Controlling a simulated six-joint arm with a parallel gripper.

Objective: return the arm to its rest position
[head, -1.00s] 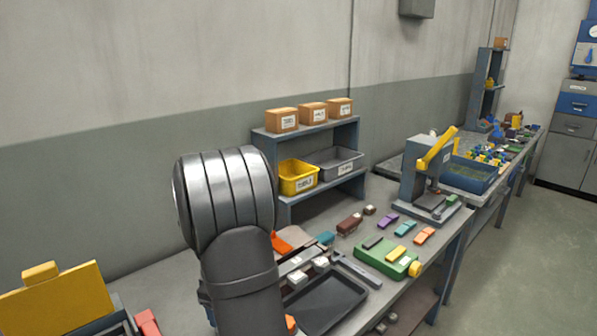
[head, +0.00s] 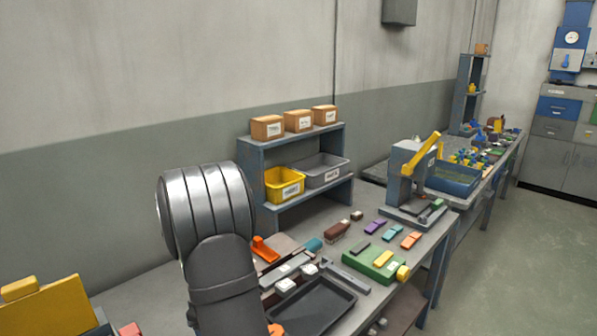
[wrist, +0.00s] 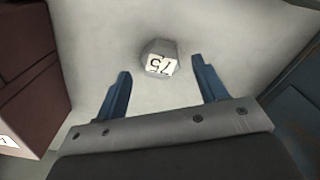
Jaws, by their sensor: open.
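My gripper (wrist: 161,68) shows in the wrist view with its two blue fingers spread apart, open and empty. A small grey faceted block (wrist: 160,50) with a white label marked 75 lies beyond the fingertips on a pale surface, apart from both fingers. In the head view my dark grey arm rises at the left front, in front of the bench. My gripper cannot be made out there.
In the wrist view a brown block (wrist: 35,85) stands at left. In the head view the bench holds a dark tray (head: 315,308), a green fixture (head: 365,262), a shelf with a yellow bin (head: 284,185) and a press (head: 408,180). A yellow panel (head: 50,308) stands at lower left.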

